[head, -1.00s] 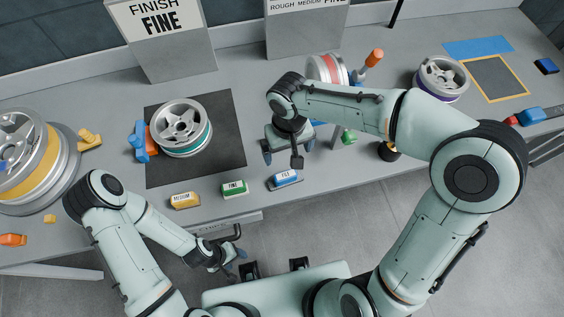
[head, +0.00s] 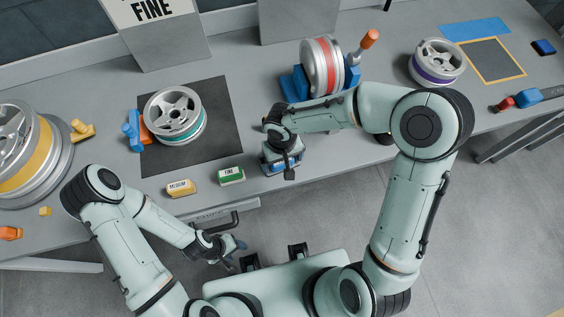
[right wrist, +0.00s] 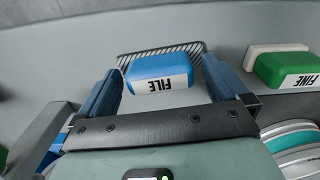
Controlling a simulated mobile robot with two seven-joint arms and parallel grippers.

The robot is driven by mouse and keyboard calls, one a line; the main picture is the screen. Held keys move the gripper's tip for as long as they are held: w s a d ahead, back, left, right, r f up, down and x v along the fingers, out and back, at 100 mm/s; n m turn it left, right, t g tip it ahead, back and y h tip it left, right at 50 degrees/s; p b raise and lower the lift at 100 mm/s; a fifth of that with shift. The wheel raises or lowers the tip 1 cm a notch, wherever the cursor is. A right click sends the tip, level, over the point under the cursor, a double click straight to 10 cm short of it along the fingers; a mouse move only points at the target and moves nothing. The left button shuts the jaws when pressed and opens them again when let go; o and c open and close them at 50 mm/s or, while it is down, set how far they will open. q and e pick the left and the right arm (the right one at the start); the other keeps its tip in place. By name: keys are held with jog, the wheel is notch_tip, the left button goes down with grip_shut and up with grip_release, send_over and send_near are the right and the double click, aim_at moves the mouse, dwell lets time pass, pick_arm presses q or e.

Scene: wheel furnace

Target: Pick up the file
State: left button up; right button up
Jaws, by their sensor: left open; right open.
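The file is a small blue block with a white "FILE" label. It shows clearly in the right wrist view (right wrist: 158,70), on the grey table near its edge, over a dark striped patch. My right gripper (right wrist: 161,76) is open, with one finger on each side of the file; I cannot tell whether they touch it. In the head view my right gripper (head: 283,167) is over the file's place at the front edge, hiding most of it. My left gripper (head: 237,253) is open and empty, low in front of the table.
The green FINE block (head: 231,175) and yellow MEDIUM block (head: 181,188) lie left of the file along the front edge. A wheel with a teal band (head: 173,113) sits on a dark mat (head: 222,140). A red-banded wheel (head: 322,68) stands behind my right arm.

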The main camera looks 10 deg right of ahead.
jog(key=c, duration=1.1)
jog(key=shift+c, duration=0.3)
pick_arm(q)
jog(key=w+r+p, duration=0.2)
jog(key=shift+r, duration=0.4)
pick_arm(e)
notch_tip(320, 180, up, 20)
jog(key=o, duration=0.4)
jog(key=shift+c, duration=0.4)
